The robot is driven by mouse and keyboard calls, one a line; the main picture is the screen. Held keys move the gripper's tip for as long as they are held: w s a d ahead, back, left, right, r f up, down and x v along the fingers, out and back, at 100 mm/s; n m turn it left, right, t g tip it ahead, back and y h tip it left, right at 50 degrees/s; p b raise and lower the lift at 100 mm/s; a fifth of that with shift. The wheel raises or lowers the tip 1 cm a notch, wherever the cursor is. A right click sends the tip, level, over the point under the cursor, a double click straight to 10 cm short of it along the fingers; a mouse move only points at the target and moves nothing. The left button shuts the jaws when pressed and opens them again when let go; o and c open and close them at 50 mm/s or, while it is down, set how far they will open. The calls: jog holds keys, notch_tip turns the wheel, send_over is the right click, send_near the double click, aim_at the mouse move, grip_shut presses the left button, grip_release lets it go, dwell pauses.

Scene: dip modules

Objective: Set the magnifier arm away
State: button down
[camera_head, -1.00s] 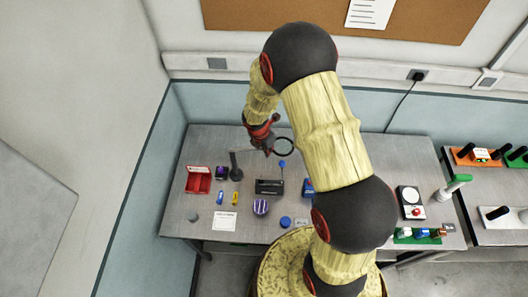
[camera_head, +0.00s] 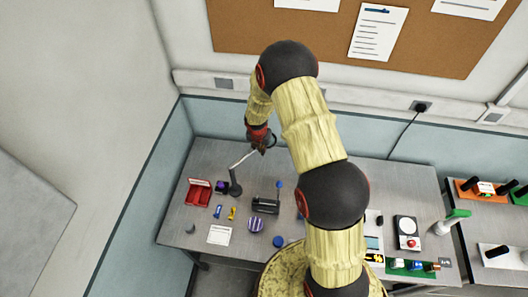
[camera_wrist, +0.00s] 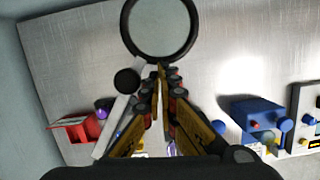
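The magnifier has a dark post (camera_head: 235,187) on the bench, a pale arm (camera_head: 243,159) and a dark round lens ring. In the head view the pale arm slants from the post up and right to my gripper (camera_head: 262,148), where the ring is mostly hidden. In the wrist view the lens ring (camera_wrist: 160,28) is just beyond my fingertips (camera_wrist: 160,72), and the pale arm (camera_wrist: 122,113) runs along their left side. My fingers are drawn together at the tips, close against the arm's lens end. I see nothing clearly clamped between them.
Left of the post is an open red box (camera_head: 198,193). A black module (camera_head: 265,206), a purple striped round thing (camera_head: 256,225) and a paper card (camera_head: 220,235) lie in front. A blue device (camera_wrist: 256,117) shows in the wrist view. The back left bench is clear.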

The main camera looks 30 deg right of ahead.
jog(key=shift+w+a+f, duration=0.25)
jog(key=shift+w, duration=0.45)
dwell(0.4)
